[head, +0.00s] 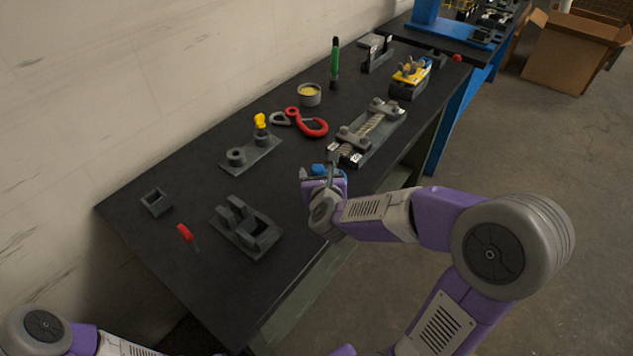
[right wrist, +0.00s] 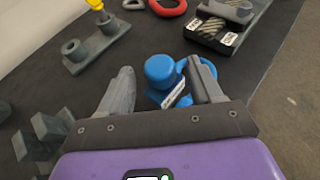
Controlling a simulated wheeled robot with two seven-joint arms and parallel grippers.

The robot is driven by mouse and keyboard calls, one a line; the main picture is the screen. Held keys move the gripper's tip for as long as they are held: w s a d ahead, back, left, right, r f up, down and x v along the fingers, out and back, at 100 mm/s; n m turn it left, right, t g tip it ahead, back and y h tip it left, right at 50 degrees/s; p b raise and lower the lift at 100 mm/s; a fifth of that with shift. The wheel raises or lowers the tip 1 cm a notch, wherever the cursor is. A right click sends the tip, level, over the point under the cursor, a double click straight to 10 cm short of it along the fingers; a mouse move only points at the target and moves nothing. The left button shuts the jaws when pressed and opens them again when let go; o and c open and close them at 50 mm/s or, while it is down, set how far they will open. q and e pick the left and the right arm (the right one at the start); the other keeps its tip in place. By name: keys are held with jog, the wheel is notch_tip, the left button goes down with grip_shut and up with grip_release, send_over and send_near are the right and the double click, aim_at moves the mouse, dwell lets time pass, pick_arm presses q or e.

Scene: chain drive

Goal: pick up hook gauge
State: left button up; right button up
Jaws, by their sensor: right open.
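My right gripper (head: 318,178) is open above the front edge of the black table; its two fingers also show in the right wrist view (right wrist: 160,75). A blue piece with a round cap, a loop and a white label (right wrist: 160,72) appears between and just beyond the fingers, nearer the right one; I cannot tell if they touch. In the head view the gripper partly hides this blue piece (head: 319,169). It may be the hook gauge, but I cannot be sure. A red hook (head: 314,129) lies farther back with a grey loop (head: 280,119). My left gripper is out of view.
A grey holder with a chain strip (head: 368,134) lies beyond the gripper.

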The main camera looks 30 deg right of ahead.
jog(key=x, duration=0.3)
jog(key=shift+w+d+f, duration=0.1)
jog(key=shift+w+d, duration=0.05)
jog(key=shift+w, duration=0.1)
jog(key=shift+c, duration=0.2)
grip_shut()
